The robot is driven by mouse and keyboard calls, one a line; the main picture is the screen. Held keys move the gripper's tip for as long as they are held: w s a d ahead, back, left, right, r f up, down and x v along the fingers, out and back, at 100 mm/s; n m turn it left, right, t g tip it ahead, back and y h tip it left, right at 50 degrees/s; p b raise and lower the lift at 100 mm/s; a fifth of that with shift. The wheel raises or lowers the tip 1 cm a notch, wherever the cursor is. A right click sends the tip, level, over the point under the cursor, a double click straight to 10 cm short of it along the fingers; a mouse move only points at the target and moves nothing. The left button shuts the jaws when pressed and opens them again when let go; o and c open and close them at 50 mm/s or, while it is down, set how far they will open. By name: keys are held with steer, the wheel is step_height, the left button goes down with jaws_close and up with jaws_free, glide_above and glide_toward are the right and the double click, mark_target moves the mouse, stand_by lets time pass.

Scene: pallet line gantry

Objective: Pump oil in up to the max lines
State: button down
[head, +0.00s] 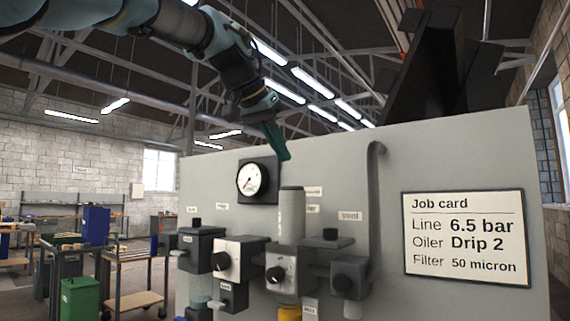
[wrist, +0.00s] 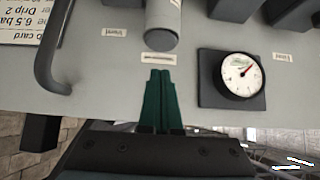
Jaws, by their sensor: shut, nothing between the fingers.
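My gripper (head: 284,156) is in front of the upper part of the grey panel (head: 350,170), right of the pressure gauge (head: 251,180). Its green fingers are together and empty; they also show in the wrist view (wrist: 160,74), pointing at a small label below a light grey cylinder (wrist: 163,25). In the head view this cylinder (head: 291,215) stands upright above a white block with a black knob (head: 276,274). Below that block, yellow oil (head: 289,313) shows at the bottom edge, its level and any max line cut off. A clear bowl (head: 200,289) hangs at the left.
A second knobbed block (head: 239,259) and a black valve block (head: 349,277) flank the cylinder. A bent grey pipe (head: 375,210) runs down the panel. The job card (head: 465,238) reads Line 6.5 bar, Oiler Drip 2, Filter 50 micron. Carts stand behind left.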

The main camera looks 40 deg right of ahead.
steer(key=v, duration=0.6)
steer(key=shift+a+r+b, duration=0.2)
steer(key=shift+a+b, duration=0.1)
steer(key=shift+s, duration=0.1)
stand_by(0.4)
steer(key=w+a+f+n+t+y, duration=0.15)
steer(key=w+a+f, duration=0.25)
steer(key=w+f, duration=0.4)
steer(key=w+a+f+n+y, duration=0.1)
steer(key=w+a+f+n, duration=0.25)
steer(key=w+f, duration=0.45)
steer(key=w+a+f+n+y, duration=0.2)
steer(key=a+f+n+y, duration=0.1)
steer(key=a+f, duration=1.05)
steer(key=s+a+f+n+y, duration=0.1)
steer(key=s+a+f+n, duration=0.1)
steer(key=s+a+f, duration=0.2)
steer(key=s+a+f+n+g+y, duration=0.1)
steer(key=s+a+f, duration=0.3)
steer(key=a+f, duration=0.5)
steer(key=s+a+f+n+g+y, duration=0.1)
steer(key=s+a+f+n, duration=0.1)
steer(key=s+a+f, duration=0.2)
steer(key=a+f, duration=0.3)
steer(key=f, duration=0.4)
steer(key=shift+a+n, duration=0.25)
steer(key=shift+n, duration=0.15)
